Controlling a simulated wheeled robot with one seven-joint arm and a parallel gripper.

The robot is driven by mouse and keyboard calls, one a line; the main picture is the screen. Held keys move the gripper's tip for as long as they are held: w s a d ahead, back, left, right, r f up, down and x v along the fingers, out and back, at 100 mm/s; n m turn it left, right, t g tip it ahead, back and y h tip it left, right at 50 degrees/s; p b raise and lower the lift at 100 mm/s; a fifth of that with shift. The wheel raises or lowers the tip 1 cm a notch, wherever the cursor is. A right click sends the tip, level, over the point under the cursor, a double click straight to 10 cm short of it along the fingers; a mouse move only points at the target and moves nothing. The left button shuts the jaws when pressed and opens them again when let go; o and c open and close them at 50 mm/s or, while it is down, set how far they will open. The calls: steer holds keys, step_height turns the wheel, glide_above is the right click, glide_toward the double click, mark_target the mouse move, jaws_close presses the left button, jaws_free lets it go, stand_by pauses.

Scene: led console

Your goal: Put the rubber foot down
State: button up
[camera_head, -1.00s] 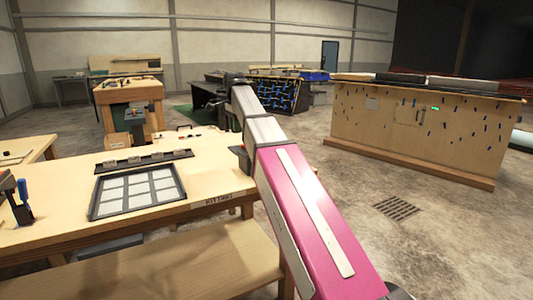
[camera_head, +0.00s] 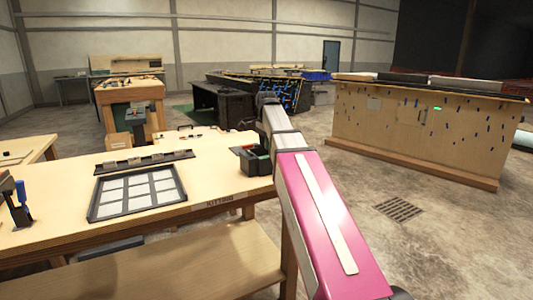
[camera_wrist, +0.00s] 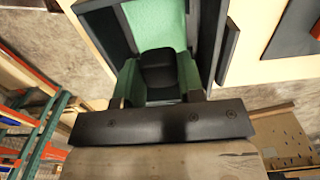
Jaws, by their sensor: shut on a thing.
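The rubber foot (camera_wrist: 158,68) is a small black block in the middle of the wrist view. My gripper (camera_wrist: 158,88) is shut on it, at the near end of a green-lined space between dark walls. Whether the foot touches the lining I cannot tell. In the head view my gripper is not clearly visible and the foot cannot be made out.
The near wooden bench (camera_head: 60,195) holds a black-framed tray of white squares (camera_head: 92,214), a dark strip with small parts (camera_head: 145,162) and a blue-handled clamp (camera_head: 22,205) at left. A wooden cabinet (camera_head: 400,130) stands at right.

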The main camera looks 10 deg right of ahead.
steer(key=shift+f, duration=1.9)
steer(key=shift+f, duration=0.1)
steer(key=o, duration=0.9)
step_height(320, 180, up, 12)
steer(key=shift+r, duration=0.15)
